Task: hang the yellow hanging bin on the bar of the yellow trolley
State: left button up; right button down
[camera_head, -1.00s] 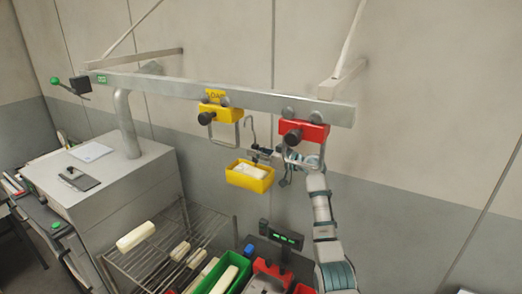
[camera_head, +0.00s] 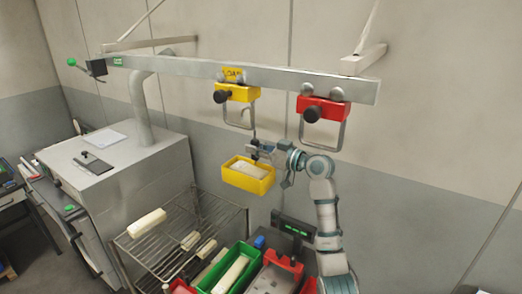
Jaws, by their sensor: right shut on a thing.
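The yellow hanging bin (camera_head: 233,179) hangs in the air in the middle of the view, with a pale block inside. Its thin metal hook rises from it towards the trolley. My right gripper (camera_head: 262,151) is shut on the hook's stem, just above the bin. The yellow trolley (camera_head: 240,94) sits on the overhead rail, its looped metal bar (camera_head: 237,126) hanging below. The hook's top overlaps the right side of this bar in the view. I cannot tell whether they touch. My left gripper is not in view.
A red trolley (camera_head: 322,108) with its own loop is on the rail (camera_head: 180,67) to the right. Below are a wire rack (camera_head: 128,251) with pale blocks, a green crate (camera_head: 209,279), red bins and a scale display (camera_head: 292,228). A grey machine stands left.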

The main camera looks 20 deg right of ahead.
aim_at(249, 167)
jog(key=s+a+b, duration=0.1)
jog(key=s+a, duration=0.1)
jog(key=a, duration=0.1)
jog(key=shift+b, duration=0.35)
jog(key=shift+s+a+f, duration=0.1)
jog(key=shift+a+f, duration=0.05)
jog(key=shift+f+b, duration=0.5)
jog(key=shift+f, duration=0.1)
jog(key=shift+d+f, duration=0.35)
jog(key=shift+a, duration=0.1)
jog(key=c, duration=1)
grip_release()
jog(key=shift+a, duration=0.1)
jog(key=shift+c, duration=0.2)
